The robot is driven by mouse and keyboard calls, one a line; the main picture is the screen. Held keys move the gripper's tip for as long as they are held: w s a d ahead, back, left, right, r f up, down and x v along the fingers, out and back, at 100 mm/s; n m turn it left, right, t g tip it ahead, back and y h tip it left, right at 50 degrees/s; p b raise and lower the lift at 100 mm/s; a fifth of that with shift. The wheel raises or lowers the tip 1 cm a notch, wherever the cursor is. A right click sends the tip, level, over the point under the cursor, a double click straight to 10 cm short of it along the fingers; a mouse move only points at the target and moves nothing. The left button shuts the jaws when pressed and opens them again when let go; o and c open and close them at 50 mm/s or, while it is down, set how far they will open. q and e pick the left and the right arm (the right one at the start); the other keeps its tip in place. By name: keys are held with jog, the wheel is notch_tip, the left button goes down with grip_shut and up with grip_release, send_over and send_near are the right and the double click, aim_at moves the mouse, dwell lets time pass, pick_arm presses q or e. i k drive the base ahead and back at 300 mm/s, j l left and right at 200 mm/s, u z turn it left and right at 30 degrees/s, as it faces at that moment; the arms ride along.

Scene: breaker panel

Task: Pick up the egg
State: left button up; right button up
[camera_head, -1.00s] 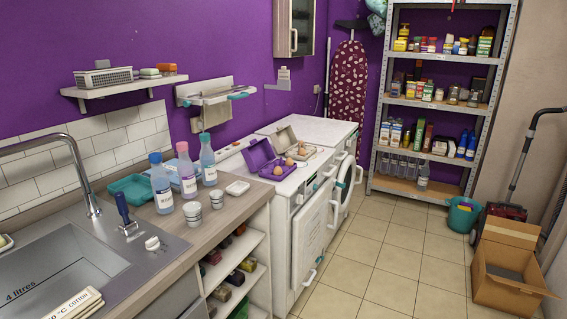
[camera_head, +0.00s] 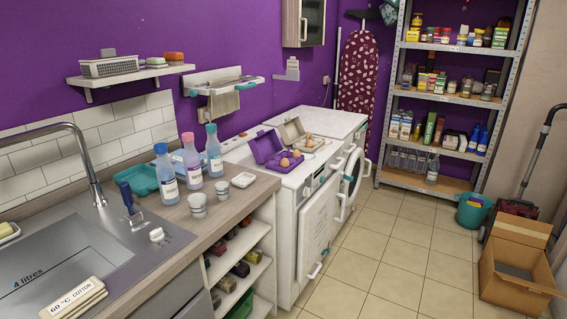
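Brown eggs sit in and by two open egg cartons on top of the white machines. The purple carton (camera_head: 267,147) stands nearer, with one egg (camera_head: 285,162) and another egg (camera_head: 296,154) at its front. The grey-beige carton (camera_head: 291,131) stands just behind, with an egg (camera_head: 309,142) in its tray. Whether more eggs lie inside is too small to tell. Neither of my grippers shows in the head view.
A counter with a sink (camera_head: 62,262), several bottles (camera_head: 191,160) and white cups (camera_head: 197,205) runs along the left. Shelving stands at the back right. A cardboard box (camera_head: 515,268) and teal bucket (camera_head: 472,210) sit right. The tiled floor (camera_head: 390,260) between is clear.

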aim_at(285, 162)
jog(key=i+l+u, duration=0.2)
jog(key=i+l, duration=0.5)
jog(key=i+l+u, duration=0.25)
jog(key=i+l, duration=0.4)
jog(key=l, duration=0.15)
